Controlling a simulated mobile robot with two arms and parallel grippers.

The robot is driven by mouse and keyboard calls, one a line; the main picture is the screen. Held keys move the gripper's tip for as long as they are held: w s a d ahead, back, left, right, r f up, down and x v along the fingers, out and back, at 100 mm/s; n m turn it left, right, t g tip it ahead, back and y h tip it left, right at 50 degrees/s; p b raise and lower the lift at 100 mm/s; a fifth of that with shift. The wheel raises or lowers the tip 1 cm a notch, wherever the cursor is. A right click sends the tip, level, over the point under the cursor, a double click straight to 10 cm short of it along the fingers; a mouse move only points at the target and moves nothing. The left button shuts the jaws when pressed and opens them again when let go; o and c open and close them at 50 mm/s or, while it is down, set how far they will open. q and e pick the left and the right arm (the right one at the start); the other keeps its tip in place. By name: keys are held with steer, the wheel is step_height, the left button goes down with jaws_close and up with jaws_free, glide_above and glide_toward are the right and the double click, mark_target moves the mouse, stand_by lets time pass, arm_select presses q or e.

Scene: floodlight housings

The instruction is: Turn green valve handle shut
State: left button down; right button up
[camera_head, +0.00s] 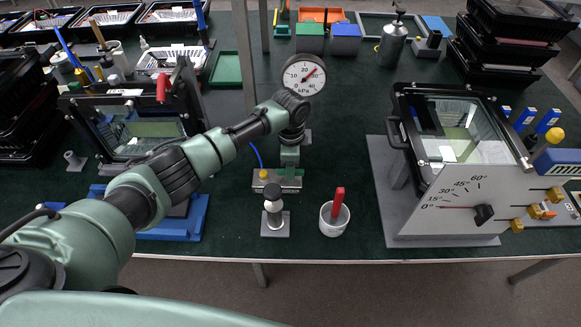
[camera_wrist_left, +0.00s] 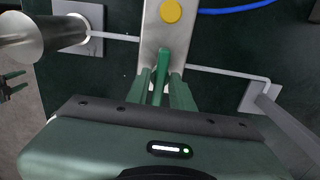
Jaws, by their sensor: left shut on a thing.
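The green valve handle (camera_wrist_left: 163,60) shows in the wrist view as a slim green bar over a grey metal plate with a yellow knob. My left gripper (camera_wrist_left: 165,92) is shut on it, one green finger on each side. In the head view my left gripper (camera_head: 290,157) points down at the small metal valve block (camera_head: 284,181) near the front middle of the table and hides most of the handle. At the left edge of the wrist view, a small two-pronged green shape over the floor looks like my right gripper (camera_wrist_left: 12,84), its prongs apart.
A pressure gauge (camera_head: 304,75) stands behind my left wrist. A grey angle-scale fixture (camera_head: 460,205) is at the right. Dark tabletop is bare between.

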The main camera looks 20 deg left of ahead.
arm_select(q)
steer(key=shift+w+r, duration=0.1)
steer(key=c, duration=1.4)
jaws_free()
steer(key=shift+c, duration=0.2)
step_height(320, 180, up, 8)
steer(key=shift+f+b, duration=0.1)
steer(key=shift+b, duration=0.45)
